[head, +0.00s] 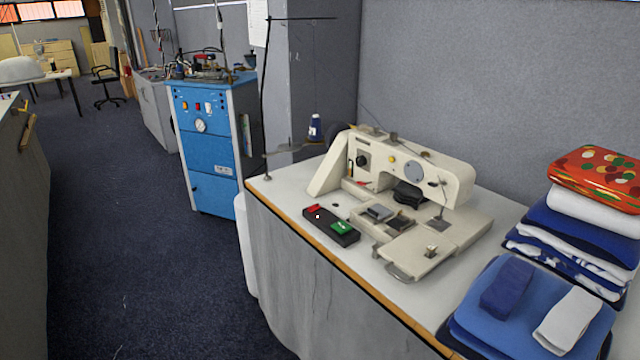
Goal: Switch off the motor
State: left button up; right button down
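A cream sewing machine (405,170) stands on the white table top. In front of its left side, near the table's front edge, lies a black switch box (331,227). The box has a red button (313,210) at its left end and a green button (342,228) toward its right end. A small light dot shows between them. I cannot tell which button is pressed. The motor itself is not visible. Neither of my grippers is in view.
Folded blue and white cloths (530,300) and a taller cloth stack (590,215) fill the table's right end. A thread stand (266,100) rises at the table's left corner. A blue boiler cabinet (213,150) stands behind left. Carpeted floor (125,230) is clear at left.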

aim_at(313, 208)
jog(key=i+j+z, duration=0.1)
jog(key=i+j, duration=0.2)
jog(key=i+j+z, duration=0.1)
jog(key=i+j, duration=0.2)
jog(key=i+j+z, duration=0.15)
jog(key=j, duration=0.3)
jog(key=i+j+z, duration=0.1)
jog(key=i+j, duration=0.3)
jog(key=i+j+z, duration=0.1)
jog(key=i+j, duration=0.15)
jog(key=j, duration=0.15)
